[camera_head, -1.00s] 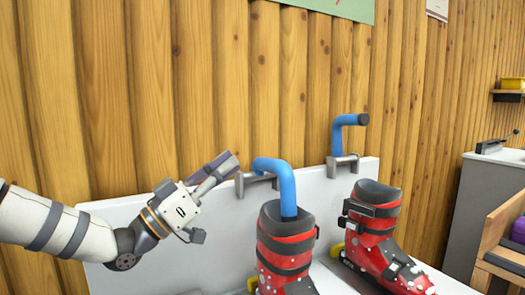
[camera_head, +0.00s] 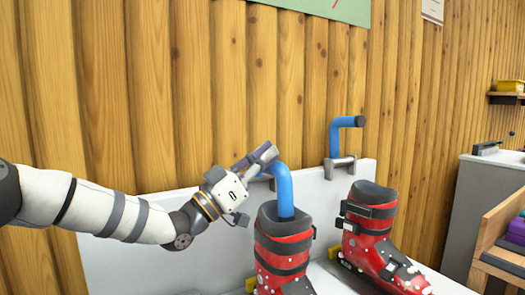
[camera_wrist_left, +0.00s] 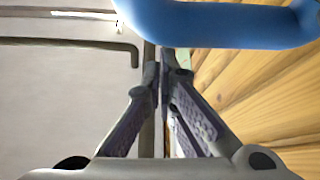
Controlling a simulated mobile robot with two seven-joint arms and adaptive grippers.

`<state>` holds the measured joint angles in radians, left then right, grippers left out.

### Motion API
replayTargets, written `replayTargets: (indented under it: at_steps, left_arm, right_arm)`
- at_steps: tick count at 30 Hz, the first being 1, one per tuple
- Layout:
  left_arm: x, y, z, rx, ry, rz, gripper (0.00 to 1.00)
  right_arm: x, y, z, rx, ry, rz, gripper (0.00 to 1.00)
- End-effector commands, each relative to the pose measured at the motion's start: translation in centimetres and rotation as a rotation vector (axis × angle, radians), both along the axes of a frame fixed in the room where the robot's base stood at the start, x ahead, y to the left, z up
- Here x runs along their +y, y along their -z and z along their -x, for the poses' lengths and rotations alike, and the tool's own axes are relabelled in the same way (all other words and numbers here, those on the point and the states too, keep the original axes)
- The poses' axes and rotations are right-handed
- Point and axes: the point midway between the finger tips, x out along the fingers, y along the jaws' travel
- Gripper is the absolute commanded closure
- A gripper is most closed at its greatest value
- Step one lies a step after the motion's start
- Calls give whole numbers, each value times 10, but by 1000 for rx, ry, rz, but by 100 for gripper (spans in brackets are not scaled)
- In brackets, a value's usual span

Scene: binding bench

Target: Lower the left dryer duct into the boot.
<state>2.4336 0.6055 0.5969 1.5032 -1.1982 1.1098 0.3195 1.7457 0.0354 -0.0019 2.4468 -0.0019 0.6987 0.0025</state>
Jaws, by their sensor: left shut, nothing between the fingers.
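The left dryer duct (camera_head: 284,190) is a bent blue pipe. Its lower end reaches down into the open cuff of the left red and black ski boot (camera_head: 283,252); how deep it sits is hidden. My left gripper (camera_head: 266,156) is shut and empty at the duct's upper bend, hiding part of its horizontal run. In the left wrist view the blue duct (camera_wrist_left: 222,24) crosses just beyond the closed fingertips (camera_wrist_left: 166,55), and I cannot tell whether they touch it. My right gripper is not in view.
A second blue duct (camera_head: 335,135) rises from a bracket (camera_head: 340,166) on the white panel (camera_head: 130,218), above the right ski boot (camera_head: 372,230). A grey cabinet (camera_head: 477,190) and wooden bench stand at right. A plank wall (camera_head: 150,90) is behind.

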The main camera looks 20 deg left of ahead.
Motion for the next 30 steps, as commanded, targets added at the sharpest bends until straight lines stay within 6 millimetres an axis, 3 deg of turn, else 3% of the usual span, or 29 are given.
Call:
replayTargets:
  at_steps: [6,12,22,26,30]
  left_arm:
    - [0,0,0,-2,0,-4,100]
    - [-8,19,6,-101,1,-108,100]
    - [-7,18,8,-111,0,-114,100]
    - [4,26,18,-110,-1,-114,100]
    - [28,46,41,-108,-3,-113,100]
  right_arm:
    - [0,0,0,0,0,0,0]
    - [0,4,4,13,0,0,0]
    - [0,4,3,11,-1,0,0]
    - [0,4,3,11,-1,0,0]
    - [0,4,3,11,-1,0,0]
